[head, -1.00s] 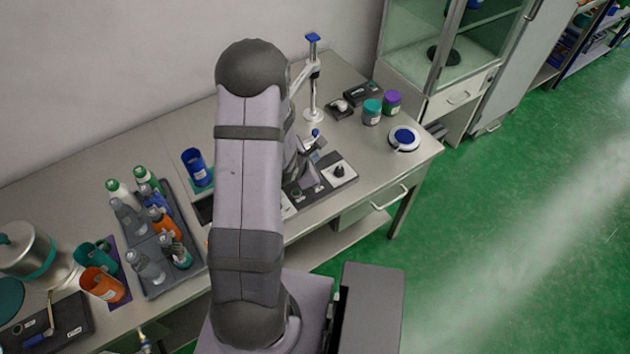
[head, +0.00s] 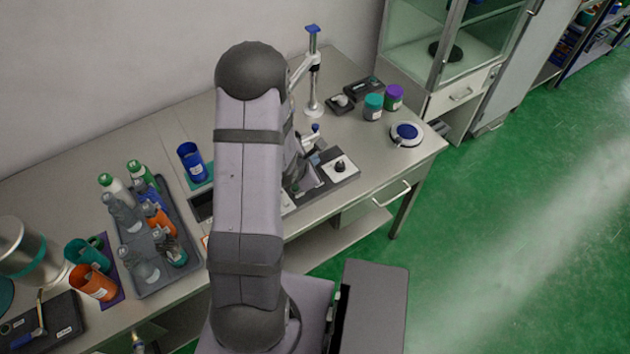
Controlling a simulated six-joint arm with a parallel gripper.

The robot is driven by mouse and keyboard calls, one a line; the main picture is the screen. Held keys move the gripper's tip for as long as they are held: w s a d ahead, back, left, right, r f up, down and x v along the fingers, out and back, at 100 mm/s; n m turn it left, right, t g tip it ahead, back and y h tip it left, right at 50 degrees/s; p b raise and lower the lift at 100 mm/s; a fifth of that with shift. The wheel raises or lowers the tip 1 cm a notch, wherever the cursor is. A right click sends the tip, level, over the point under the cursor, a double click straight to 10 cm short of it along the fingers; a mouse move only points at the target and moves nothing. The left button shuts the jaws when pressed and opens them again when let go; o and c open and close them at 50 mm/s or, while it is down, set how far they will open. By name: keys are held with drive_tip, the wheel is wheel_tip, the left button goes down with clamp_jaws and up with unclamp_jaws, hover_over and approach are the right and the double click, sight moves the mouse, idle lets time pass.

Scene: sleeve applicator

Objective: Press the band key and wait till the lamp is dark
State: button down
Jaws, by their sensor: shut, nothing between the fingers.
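A dark-framed control panel (head: 350,179) lies on the bench, right of my arm. It has a light plate with a black knob (head: 340,167) on its right part. My gripper (head: 308,184) is shut with nothing in it, low over the panel's left part, left of the knob. My arm and gripper cover much of that side. I cannot make out the band key or the lamp, nor whether the gripper touches a key. A small blue-topped metal part (head: 315,128) stands just behind the panel.
A tall stand with a blue top (head: 313,70) rises behind the panel. A teal jar (head: 373,107), a purple-lidded jar (head: 393,97) and a round blue-and-white dish (head: 406,134) stand at the right. A bottle tray (head: 154,285) and a blue cup (head: 191,160) are left of my arm.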

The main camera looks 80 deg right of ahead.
wheel_tip(320, 180, down, 3)
drive_tip(key=shift+r+b, duration=0.15)
drive_tip(key=shift+b, duration=0.8)
drive_tip(key=shift+f+b, duration=0.7)
drive_tip(key=shift+f, duration=0.45)
drive_tip(key=shift+f, duration=0.1)
drive_tip(key=shift+f, duration=0.3)
drive_tip(key=shift+f+b, duration=0.4)
drive_tip(key=shift+f, duration=0.05)
idle(1.0)
drive_tip(key=shift+r, duration=0.2)
drive_tip(key=shift+r+p, duration=0.7)
drive_tip(key=shift+p, duration=0.25)
